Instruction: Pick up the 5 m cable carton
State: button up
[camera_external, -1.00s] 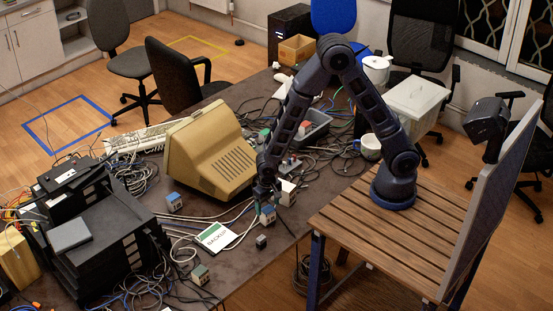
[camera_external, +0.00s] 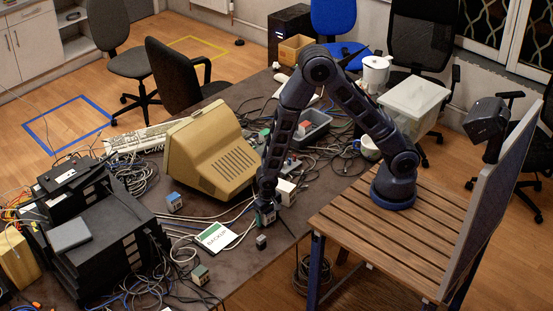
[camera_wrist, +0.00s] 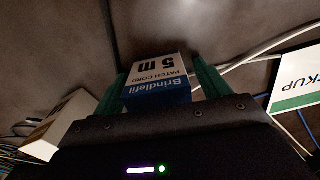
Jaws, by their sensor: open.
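The 5 m cable carton (camera_wrist: 157,78) is a small white and blue box marked "5 m PATCH CORD" in the wrist view. It stands on the dark table between the two green fingers of my gripper (camera_wrist: 160,84). The fingers are open, one on each side of the carton. In the external view my gripper (camera_external: 266,208) points down at the table's near part, and the carton is mostly hidden behind it. I cannot tell whether either finger touches the carton.
A white box (camera_wrist: 62,125) stands left of my gripper in the wrist view. A "BACKUP" card (camera_external: 217,237) lies close by, with a small dark box (camera_external: 261,242) beside it. Loose cables cross the table. A beige monitor (camera_external: 212,155) stands behind, and small boxes (camera_external: 174,202) stand around.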

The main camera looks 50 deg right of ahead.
jog(key=c, duration=1.1)
jog(key=shift+r, duration=0.1)
